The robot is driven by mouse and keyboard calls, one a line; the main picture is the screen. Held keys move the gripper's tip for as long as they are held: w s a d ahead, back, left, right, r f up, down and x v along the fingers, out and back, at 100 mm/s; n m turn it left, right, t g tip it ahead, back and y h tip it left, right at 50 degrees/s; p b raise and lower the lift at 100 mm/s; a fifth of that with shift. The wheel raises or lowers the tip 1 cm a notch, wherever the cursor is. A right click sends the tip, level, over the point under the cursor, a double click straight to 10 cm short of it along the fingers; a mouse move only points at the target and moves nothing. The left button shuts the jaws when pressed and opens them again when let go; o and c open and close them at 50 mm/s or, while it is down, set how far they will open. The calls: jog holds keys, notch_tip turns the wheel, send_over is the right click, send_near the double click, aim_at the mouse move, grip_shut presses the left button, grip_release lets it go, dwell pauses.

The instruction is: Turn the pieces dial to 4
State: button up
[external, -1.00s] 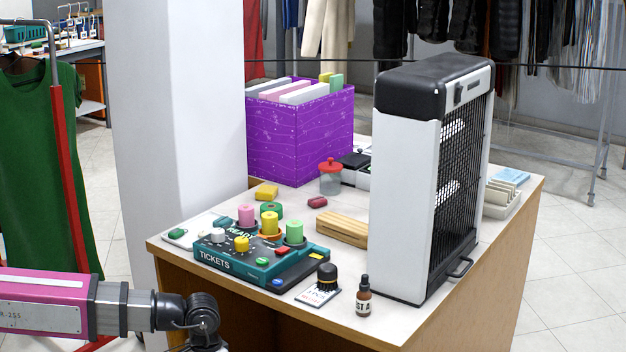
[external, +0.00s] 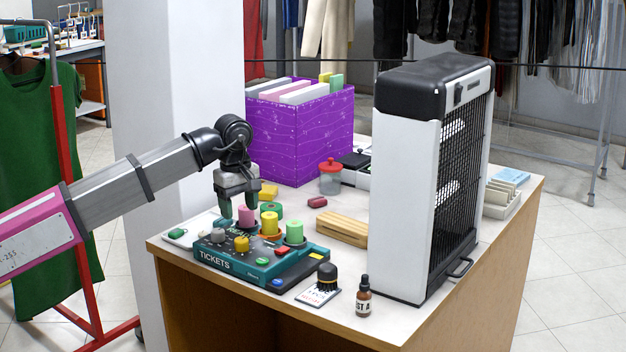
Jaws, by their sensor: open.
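The teal tickets box (external: 240,267) sits at the front left of the table, marked TICKETS on its front. Pink, yellow and green spools stand just behind the dials. My gripper (external: 237,210) points down above the back left of the box, near the pink spool (external: 246,216).
A purple bin (external: 310,140) of folders stands behind. A tall white heater (external: 405,190) blocks the right side. Wooden bars (external: 343,228), a black-topped stamp (external: 327,276) and a dropper bottle (external: 363,296) lie nearby. A white pillar (external: 165,90) rises beside the table's left.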

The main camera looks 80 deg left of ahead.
aim_at(241, 239)
jog(key=shift+n, duration=0.3)
jog(key=f, duration=0.3)
jog(key=a+f, duration=0.1)
jog(key=f, duration=0.5)
jog(key=shift+a+f, duration=0.3)
jog(key=shift+a, duration=0.05)
jog(key=c, duration=0.9)
